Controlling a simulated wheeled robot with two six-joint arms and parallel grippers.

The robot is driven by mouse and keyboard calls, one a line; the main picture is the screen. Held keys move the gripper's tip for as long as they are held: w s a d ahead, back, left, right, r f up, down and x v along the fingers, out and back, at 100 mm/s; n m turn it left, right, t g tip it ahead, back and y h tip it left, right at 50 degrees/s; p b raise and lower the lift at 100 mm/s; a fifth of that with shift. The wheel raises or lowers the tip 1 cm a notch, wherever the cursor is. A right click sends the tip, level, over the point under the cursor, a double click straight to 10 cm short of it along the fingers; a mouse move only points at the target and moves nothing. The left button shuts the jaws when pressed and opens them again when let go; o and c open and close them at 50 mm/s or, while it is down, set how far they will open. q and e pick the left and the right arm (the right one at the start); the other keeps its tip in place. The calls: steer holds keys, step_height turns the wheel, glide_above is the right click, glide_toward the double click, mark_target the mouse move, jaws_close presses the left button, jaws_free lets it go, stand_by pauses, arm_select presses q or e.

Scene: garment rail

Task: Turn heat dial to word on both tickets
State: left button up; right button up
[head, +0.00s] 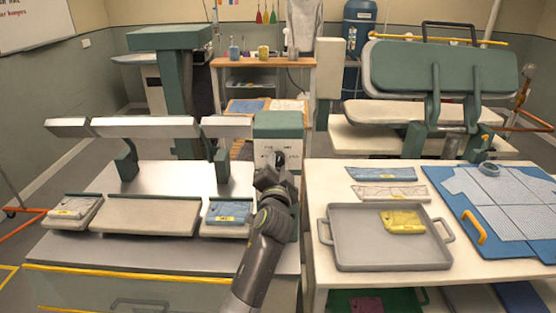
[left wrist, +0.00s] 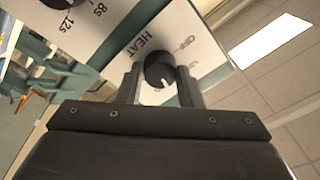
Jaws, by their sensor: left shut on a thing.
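The heat dial (left wrist: 160,70), a black round knob with a white pointer mark, sits on a pale panel marked HEAT in the left wrist view. My left gripper (left wrist: 160,88) has its two fingers on either side of the dial and is shut on it. In the head view my left gripper (head: 275,170) is at the front of the green-topped control box (head: 278,125) and hides the dial. Small yellow tickets show on the grey pad (head: 72,211) and the blue folded cloth (head: 229,211); their words are too small to read. My right gripper is not in view.
A grey tray (head: 350,258) with a yellow folded cloth (head: 402,221) stands on the right table. A blue board (head: 480,225) lies beside it. A long pale pad (head: 145,216) lies left of my arm.

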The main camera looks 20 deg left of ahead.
arm_select(q)
steer(key=shift+r+m+h+p, duration=0.15)
steer(key=shift+m+p, duration=0.35)
steer(key=shift+m, duration=0.35)
steer(key=shift+r+m+h+p, duration=0.15)
steer(key=shift+m+p, duration=0.35)
steer(key=shift+m, duration=0.35)
steer(key=shift+f, duration=0.15)
steer(key=o, duration=1)
steer(key=shift+f, duration=0.1)
steer(key=shift+f, duration=0.15)
